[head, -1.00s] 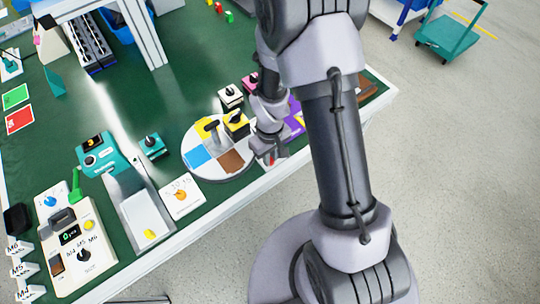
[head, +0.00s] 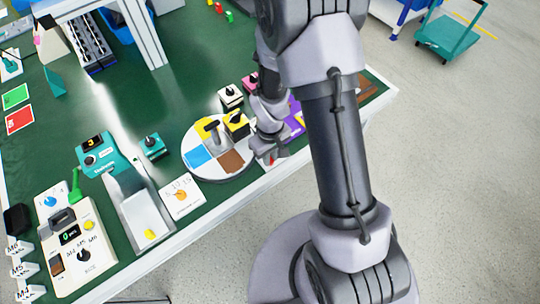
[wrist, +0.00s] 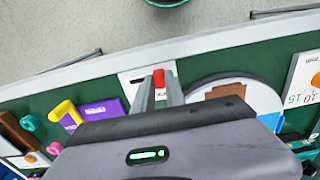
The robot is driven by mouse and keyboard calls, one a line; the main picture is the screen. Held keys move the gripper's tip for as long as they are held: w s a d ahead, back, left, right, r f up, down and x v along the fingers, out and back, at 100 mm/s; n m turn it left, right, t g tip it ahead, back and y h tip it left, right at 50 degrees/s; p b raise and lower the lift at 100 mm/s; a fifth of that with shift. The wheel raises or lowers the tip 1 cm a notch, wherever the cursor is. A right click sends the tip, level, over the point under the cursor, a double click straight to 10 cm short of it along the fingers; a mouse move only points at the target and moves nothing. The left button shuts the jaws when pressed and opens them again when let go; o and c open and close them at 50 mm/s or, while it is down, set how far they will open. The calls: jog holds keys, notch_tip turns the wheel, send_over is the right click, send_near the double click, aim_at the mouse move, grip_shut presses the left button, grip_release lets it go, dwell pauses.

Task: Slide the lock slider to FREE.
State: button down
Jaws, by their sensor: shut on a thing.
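The lock slider shows as a red knob (wrist: 158,78) on a small white plate (wrist: 131,79) near the table's front edge. My gripper (wrist: 158,86) has its two fingers closed on either side of the red knob in the wrist view. In the head view my gripper (head: 269,158) is low over the table's front edge, to the right of the round turntable, with a bit of red at its tip. My arm and fingers hide most of the plate there. The lettering on the plate is too small to read, so I cannot tell the slider's setting.
The round turntable (head: 243,174) with coloured sectors stands close on the left; its rim (wrist: 273,96) shows in the wrist view. A purple block (wrist: 103,112) and a yellow piece (wrist: 66,113) lie on the other side. Beyond the white table edge (wrist: 80,72) is open floor.

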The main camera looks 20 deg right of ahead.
jog(key=shift+d, duration=0.1)
jog(key=d, duration=0.2)
jog(key=w+d, duration=0.1)
jog(key=d, duration=0.1)
jog(key=shift+w, duration=0.2)
jog(key=c, duration=1.4)
grip_release()
jog(key=shift+d, duration=0.1)
jog(key=shift+o, duration=0.2)
notch_tip(320, 180, up, 17)
jog(key=p, duration=0.6)
jog(key=shift+r, duration=0.2)
